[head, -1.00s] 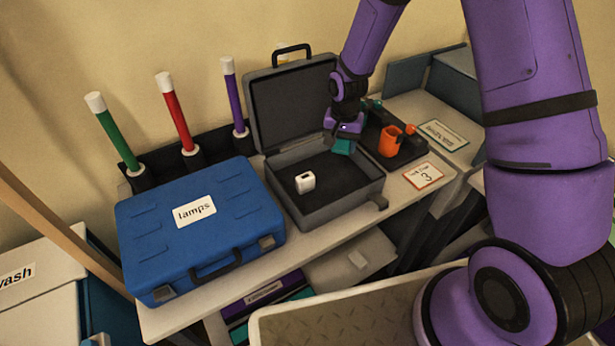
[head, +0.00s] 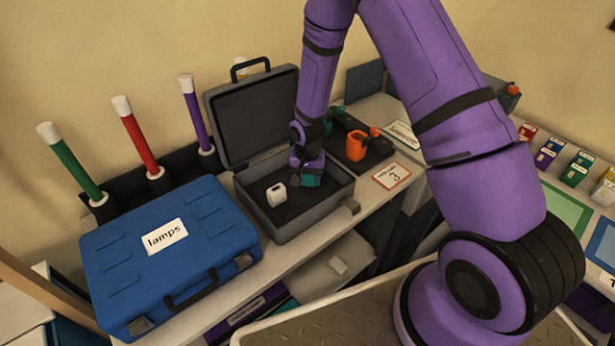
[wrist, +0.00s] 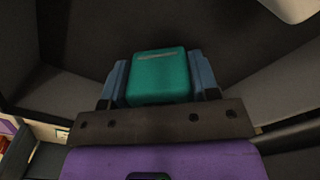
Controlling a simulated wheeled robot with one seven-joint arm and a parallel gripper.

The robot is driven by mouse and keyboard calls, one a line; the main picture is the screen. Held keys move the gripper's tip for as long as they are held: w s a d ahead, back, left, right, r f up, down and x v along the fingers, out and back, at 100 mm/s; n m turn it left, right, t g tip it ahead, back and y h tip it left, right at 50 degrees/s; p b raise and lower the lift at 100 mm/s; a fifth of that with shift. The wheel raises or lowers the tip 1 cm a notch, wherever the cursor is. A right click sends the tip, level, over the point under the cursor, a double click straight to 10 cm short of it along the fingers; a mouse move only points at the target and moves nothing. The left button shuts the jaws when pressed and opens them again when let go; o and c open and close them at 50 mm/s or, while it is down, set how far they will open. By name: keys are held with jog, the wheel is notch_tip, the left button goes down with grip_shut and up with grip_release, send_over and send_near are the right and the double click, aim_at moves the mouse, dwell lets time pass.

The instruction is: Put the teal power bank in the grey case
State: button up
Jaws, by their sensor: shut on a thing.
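The grey case (head: 274,233) stands open on the shelf, its lid raised at the back. My gripper (head: 307,177) is inside the case, toward the right of its tray. It is shut on the teal power bank (head: 313,180), which also shows between the blue-grey fingers in the wrist view (wrist: 158,78). The dark case floor lies below the power bank; I cannot tell whether it touches the floor. A white block (head: 276,194) lies in the case to the left of my gripper, apart from it.
A closed blue case (head: 190,255) labelled "lamps" stands to the left. Green, red and purple sticks stand in holders behind it. A dark tray with an orange cup (head: 356,146) is to the right, by a card (head: 391,175) marked 3.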

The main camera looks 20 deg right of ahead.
jog(key=o, duration=1)
jog(key=shift+f, duration=0.1)
notch_tip(320, 180, up, 13)
jog(key=shift+f, duration=0.2)
jog(key=s+d+r+n+t, duration=0.15)
jog(key=s+r, duration=0.35)
jog(key=r, duration=0.6)
jog(key=s+d+r+n+t, duration=0.1)
jog(key=s+d+r, duration=0.25)
jog(key=r, duration=0.85)
jog(key=s+d+r+n+t, duration=0.1)
jog(key=s+r, duration=0.4)
jog(key=s, duration=0.5)
jog(key=s+d+r+n+t, duration=0.1)
jog(key=s+r+n, duration=0.1)
jog(key=s+r, duration=0.4)
jog(key=shift+s+t, duration=0.35)
jog(key=shift+s, duration=2.25)
